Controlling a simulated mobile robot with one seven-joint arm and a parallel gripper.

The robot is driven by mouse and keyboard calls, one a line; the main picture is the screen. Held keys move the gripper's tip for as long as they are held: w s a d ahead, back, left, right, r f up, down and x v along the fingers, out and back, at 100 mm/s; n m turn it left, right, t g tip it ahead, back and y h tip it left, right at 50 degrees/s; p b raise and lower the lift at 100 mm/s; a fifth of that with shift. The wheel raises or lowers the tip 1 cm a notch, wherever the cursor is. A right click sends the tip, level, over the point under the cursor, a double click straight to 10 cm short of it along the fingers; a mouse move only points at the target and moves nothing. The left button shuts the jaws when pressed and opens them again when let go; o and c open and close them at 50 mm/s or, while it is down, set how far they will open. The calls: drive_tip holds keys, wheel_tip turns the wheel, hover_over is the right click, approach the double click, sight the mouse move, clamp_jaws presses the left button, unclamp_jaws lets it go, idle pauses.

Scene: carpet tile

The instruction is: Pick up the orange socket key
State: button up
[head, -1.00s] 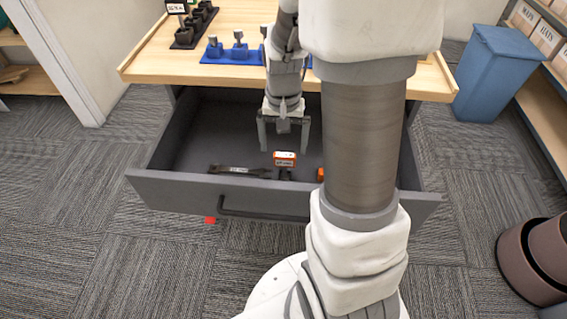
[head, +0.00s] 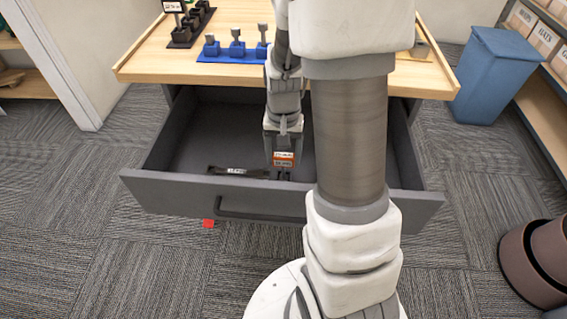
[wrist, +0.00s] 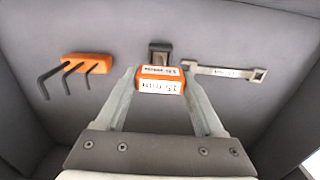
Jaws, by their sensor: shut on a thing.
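The orange socket key (wrist: 161,80) has an orange block with white labels, one reading 15 mm, and a dark grey end (wrist: 160,52) beyond it. It is between the two fingers of my gripper (wrist: 160,84), which is shut on its sides. In the head view the orange block (head: 284,159) shows at the fingertips of my gripper (head: 283,155), low inside the open grey drawer (head: 215,130). I cannot tell whether it touches the drawer floor.
A set of black hex keys in an orange holder (wrist: 87,64) lies left in the wrist view. A wrench (wrist: 225,71) lies right. The drawer's front wall (head: 170,192) is close. A blue tool stand (head: 234,54) is on the tabletop above. A blue bin (head: 494,75) stands right.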

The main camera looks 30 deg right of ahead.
clamp_jaws()
